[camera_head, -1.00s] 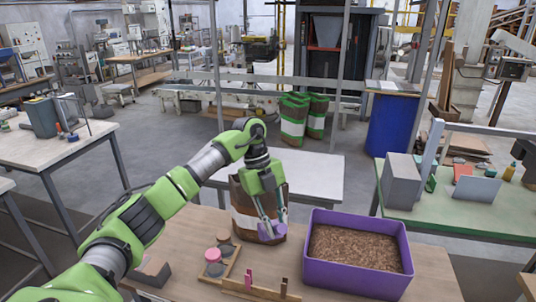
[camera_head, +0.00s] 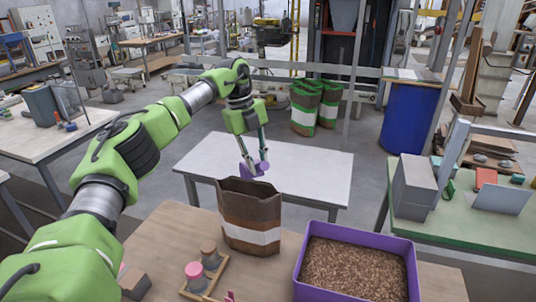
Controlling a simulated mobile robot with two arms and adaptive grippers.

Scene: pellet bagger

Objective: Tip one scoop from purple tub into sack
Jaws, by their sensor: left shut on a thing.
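The purple tub (camera_head: 412,262) stands on the wooden table at the lower right, with brown pellets (camera_head: 350,266) in it. The sack (camera_head: 250,215), brown with a white band, stands upright and open-topped left of the tub. My left gripper (camera_head: 253,160) is shut on a purple scoop (camera_head: 259,169) and points down. In the picture the scoop shows just above the sack's far rim; I cannot tell whether it is over the mouth or beyond it. The scoop's contents cannot be made out. My right gripper is out of view.
A small wooden rack (camera_head: 214,275) with pink-topped and brown-topped pieces is in front of the sack. A white table (camera_head: 300,170) stands behind. A green-topped table (camera_head: 455,225) with grey boxes is at the right.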

